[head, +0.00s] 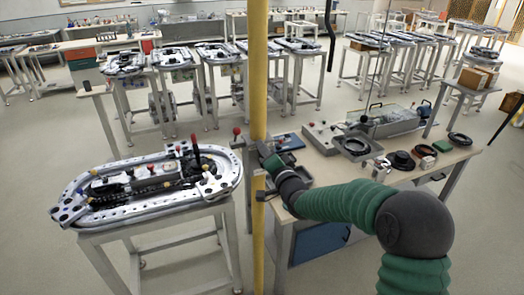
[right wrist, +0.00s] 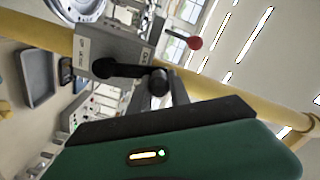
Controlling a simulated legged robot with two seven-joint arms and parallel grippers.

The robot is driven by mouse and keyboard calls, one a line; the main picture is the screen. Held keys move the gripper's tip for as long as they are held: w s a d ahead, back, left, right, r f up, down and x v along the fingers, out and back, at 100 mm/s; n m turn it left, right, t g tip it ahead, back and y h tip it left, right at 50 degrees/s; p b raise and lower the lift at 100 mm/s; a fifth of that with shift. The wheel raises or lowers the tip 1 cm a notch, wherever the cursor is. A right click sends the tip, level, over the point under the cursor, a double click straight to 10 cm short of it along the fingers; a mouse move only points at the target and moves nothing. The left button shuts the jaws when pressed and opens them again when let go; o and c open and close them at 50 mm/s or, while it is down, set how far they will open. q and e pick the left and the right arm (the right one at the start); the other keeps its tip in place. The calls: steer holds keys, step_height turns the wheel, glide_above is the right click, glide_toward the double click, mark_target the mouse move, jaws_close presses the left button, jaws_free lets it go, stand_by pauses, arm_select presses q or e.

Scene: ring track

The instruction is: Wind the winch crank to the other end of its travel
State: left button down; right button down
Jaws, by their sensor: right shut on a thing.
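The winch is a small grey box (right wrist: 112,48) fixed at the yellow post (head: 258,70). In the right wrist view its black crank arm (right wrist: 128,71) runs rightward from a round hub to a black handle (right wrist: 158,82). A red ball (right wrist: 195,43) on a stem sticks out beyond the handle, and it also shows in the head view (head: 237,131). My right gripper (head: 266,152) is at the post, shut on the crank handle. Its green body and dark pad fill the bottom of the wrist view, hiding the exact grip. My left gripper is not in view.
An oval ring track (head: 90,217) stands on a metal frame left of the post. A workbench (head: 318,166) with trays, boxes and black rings stands to the right, below my right arm. Open floor and more track tables lie behind.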

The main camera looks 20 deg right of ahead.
steer(key=c, duration=1.4)
jaws_free()
steer(key=shift+d, duration=0.4)
steer(key=shift+o, duration=1)
steer(key=shift+d, duration=0.1)
arm_select(q)
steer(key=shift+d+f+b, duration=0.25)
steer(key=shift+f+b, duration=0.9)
steer(key=shift+b, duration=0.1)
arm_select(e)
steer(key=s, duration=1.7)
steer(key=shift+d+f, duration=0.2)
steer(key=shift+d, duration=0.25)
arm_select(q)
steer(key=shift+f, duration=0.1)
arm_select(e)
steer(key=shift+w, duration=0.15)
